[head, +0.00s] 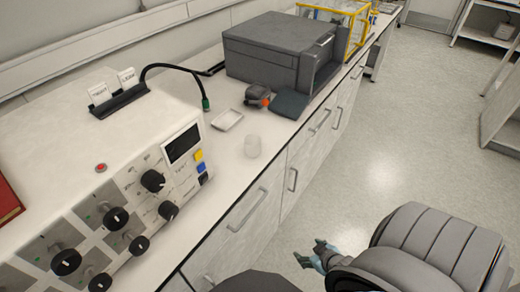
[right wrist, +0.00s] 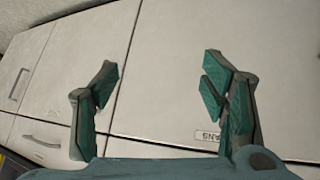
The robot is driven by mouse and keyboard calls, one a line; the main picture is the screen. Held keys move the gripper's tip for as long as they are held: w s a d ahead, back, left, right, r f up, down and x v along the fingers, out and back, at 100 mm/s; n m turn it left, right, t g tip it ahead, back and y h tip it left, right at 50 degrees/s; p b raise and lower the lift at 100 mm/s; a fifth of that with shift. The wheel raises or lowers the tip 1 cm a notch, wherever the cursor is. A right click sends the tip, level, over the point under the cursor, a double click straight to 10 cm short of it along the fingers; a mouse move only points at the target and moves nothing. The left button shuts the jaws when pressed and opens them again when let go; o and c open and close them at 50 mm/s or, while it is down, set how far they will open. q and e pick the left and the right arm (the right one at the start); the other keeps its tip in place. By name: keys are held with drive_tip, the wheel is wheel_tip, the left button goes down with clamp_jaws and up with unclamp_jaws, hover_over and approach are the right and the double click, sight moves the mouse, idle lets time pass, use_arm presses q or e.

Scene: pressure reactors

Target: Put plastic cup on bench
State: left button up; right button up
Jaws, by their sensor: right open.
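A small whitish plastic cup (head: 253,146) stands upright on the white bench (head: 226,175), close to its front edge and right of the control unit. My right gripper (head: 314,252) is out over the floor in front of the bench, low in the head view and well apart from the cup. In the right wrist view the right gripper (right wrist: 160,92) has its fingers spread with nothing between them, facing pale cabinet fronts. The cup is not in the right wrist view. My left gripper is not in view.
A control unit (head: 182,147) with knobs and a screen fills the bench's left. A shallow white tray (head: 227,120) lies behind the cup. A dark grey box-shaped device (head: 270,55) and a yellow-framed rack (head: 355,20) stand farther back. Drawers with handles (head: 247,209) line the bench front.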

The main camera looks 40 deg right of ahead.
drive_tip(key=w+r+t, duration=0.4)
drive_tip(key=w+r, duration=0.6)
drive_tip(key=m+t, duration=0.1)
drive_tip(key=t, duration=0.5)
approach(257, 148)
drive_tip(key=w+b, duration=0.1)
drive_tip(key=w, duration=0.3)
drive_tip(key=w+b, duration=0.2)
drive_tip(key=w, duration=0.2)
drive_tip(key=w+d+b, duration=0.1)
drive_tip(key=w, duration=0.3)
drive_tip(key=shift+w+f+b, duration=0.15)
drive_tip(key=shift+w+b, duration=0.15)
drive_tip(key=shift+w, duration=0.05)
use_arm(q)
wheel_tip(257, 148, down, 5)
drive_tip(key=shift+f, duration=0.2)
use_arm(e)
drive_tip(key=shift+s, duration=0.1)
drive_tip(key=c, duration=1.1)
